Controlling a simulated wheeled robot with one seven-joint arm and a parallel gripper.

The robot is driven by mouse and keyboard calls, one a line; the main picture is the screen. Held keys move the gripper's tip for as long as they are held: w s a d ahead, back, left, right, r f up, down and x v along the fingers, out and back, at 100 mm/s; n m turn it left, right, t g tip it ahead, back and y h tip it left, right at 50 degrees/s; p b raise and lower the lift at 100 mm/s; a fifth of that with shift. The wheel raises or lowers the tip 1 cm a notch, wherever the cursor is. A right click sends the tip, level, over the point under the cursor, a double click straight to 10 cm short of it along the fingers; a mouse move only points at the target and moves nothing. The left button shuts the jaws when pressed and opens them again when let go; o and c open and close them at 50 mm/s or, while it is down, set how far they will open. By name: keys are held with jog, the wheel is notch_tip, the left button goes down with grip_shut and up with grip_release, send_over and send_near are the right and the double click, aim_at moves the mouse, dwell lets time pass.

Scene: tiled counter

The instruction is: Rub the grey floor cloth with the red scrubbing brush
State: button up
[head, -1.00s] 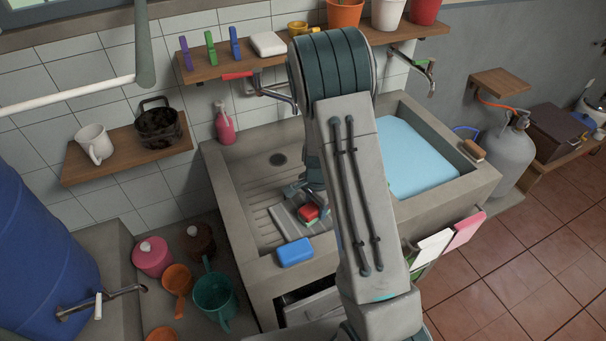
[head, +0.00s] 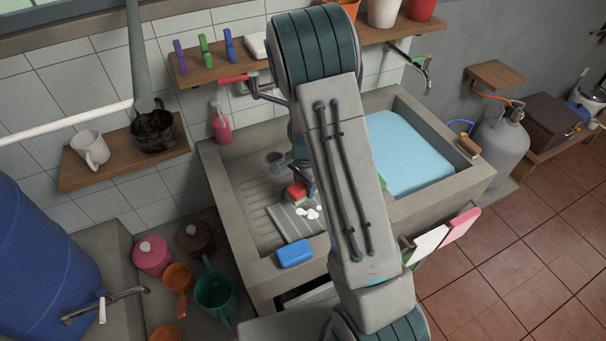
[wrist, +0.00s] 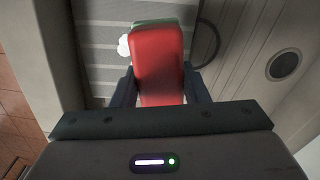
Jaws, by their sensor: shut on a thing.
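The red scrubbing brush (head: 297,192), with a thin green layer, is held between the two fingers of my gripper (wrist: 158,88). The brush (wrist: 158,60) fills the middle of the wrist view. The grey floor cloth (head: 287,225), with pale stripes, lies flat on the ribbed side of the sink. The brush is over the cloth's back part. Whether it touches the cloth is hard to tell. White foam (head: 309,212) lies on the cloth in front of the brush, and it also shows beside the brush in the wrist view (wrist: 124,45). My arm hides part of the cloth's right side.
A blue block (head: 294,252) sits on the sink's front rim. The right basin holds blue water (head: 408,155). A drain (wrist: 284,65) lies behind the ribbed area. A pink bottle (head: 221,124) and a tap with a red handle (head: 234,79) stand at the back.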

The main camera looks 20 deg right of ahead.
jog(key=shift+r+p, duration=0.7)
jog(key=shift+r, duration=0.65)
